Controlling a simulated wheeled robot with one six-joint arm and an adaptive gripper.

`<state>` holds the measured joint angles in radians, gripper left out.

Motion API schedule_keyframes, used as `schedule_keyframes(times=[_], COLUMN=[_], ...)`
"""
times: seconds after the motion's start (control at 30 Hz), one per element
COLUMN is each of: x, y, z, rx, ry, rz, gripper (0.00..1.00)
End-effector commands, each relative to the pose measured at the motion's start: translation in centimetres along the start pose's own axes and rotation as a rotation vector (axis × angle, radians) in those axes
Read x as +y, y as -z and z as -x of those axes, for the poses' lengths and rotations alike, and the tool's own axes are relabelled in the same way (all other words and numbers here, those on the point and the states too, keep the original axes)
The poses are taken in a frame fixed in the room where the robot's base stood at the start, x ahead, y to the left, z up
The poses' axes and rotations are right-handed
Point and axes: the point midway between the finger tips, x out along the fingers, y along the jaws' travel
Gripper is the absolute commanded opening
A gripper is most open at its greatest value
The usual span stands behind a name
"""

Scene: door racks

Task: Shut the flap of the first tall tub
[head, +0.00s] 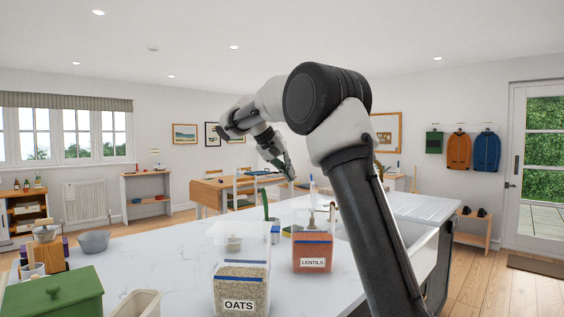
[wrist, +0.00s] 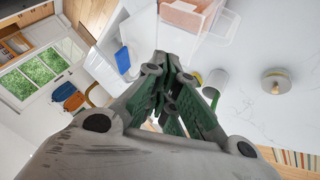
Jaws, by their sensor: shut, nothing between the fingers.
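A clear tub labelled OATS (head: 240,292) stands at the front of the white counter, with pale oats inside and a blue band near its top. A clear flap (head: 237,238) stands raised above it. A second clear tub labelled LENTILS (head: 312,252), with orange contents, stands behind and to the right; what looks like a clear panel rises above it. A clear tub with orange contents (wrist: 188,18) shows at the top of the wrist view. My gripper (head: 290,172) is shut and empty, in the air above the lentils tub in the head picture. The fingertips (wrist: 166,62) appear apart from the tub.
A green box (head: 55,293), a cream container (head: 133,304) and a grey bowl (head: 94,241) stand on the counter's left. A sink (head: 408,232) lies to the right. A round lidded object (wrist: 276,82) and a grey cup (wrist: 215,80) show in the wrist view.

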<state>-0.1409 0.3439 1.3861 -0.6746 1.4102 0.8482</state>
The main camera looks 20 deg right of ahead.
Motion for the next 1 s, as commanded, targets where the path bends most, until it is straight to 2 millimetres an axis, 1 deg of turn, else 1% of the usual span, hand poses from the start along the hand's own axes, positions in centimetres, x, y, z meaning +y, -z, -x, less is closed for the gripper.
schedule_keyframes(times=[0.03,0.1,0.2,0.3,0.47,0.83,1.0], x=[0.1,0.3,1.9,2.9,3.6,3.6,4.0], y=[0.0,0.0,0.1,0.1,0.2,0.1,0.2], z=[-1.1,-2.2,-2.7,-3.2,-3.5,-3.5,-3.6], rx=[-0.002,-0.001,0.001,0.0,0.001,0.001,-0.004], ry=[-0.002,-0.001,0.001,0.0,0.001,0.003,0.025], rz=[0.0,-0.002,-0.002,-0.001,0.0,0.0,-0.01], gripper=[0.0,0.0,0.0,0.0,0.0,0.0,0.0])
